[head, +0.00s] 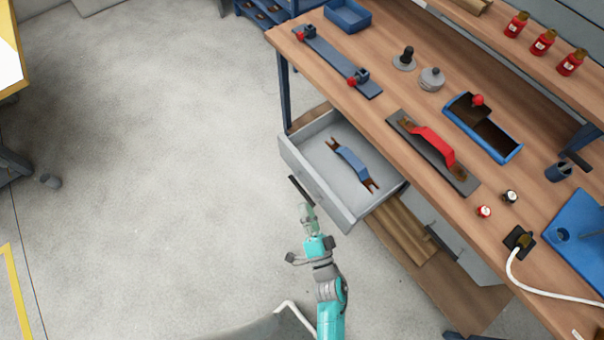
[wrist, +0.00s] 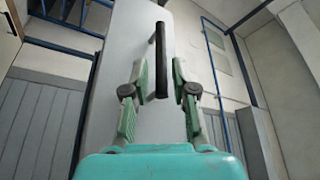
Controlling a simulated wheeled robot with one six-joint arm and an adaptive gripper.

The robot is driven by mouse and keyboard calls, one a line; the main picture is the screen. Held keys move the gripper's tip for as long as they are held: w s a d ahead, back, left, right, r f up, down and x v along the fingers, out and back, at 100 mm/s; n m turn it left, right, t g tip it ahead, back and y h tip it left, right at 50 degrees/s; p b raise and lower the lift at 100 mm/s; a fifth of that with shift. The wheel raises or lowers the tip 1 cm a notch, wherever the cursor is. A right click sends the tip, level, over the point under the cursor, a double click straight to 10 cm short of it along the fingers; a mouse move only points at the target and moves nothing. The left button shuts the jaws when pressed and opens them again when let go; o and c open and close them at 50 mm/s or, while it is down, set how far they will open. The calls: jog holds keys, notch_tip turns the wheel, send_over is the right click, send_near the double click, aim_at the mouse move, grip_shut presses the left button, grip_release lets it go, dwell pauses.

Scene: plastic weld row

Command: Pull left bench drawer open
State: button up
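The left bench drawer (head: 318,187) is a light grey box that stands pulled out from under the wooden bench. Its front carries a black bar handle (head: 301,190). My gripper (head: 306,208) is at the drawer front, close to the handle. In the wrist view, the handle (wrist: 160,62) runs upright between the two green fingers of my gripper (wrist: 159,80), with a gap on each side. The fingers are apart and hold nothing. A blue-handled tool (head: 352,163) lies inside the drawer.
A second drawer (head: 455,240) is under the bench to the right. The grey floor (head: 180,150) left of the drawer is clear.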

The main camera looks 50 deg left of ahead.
jog(key=shift+v, duration=2.55)
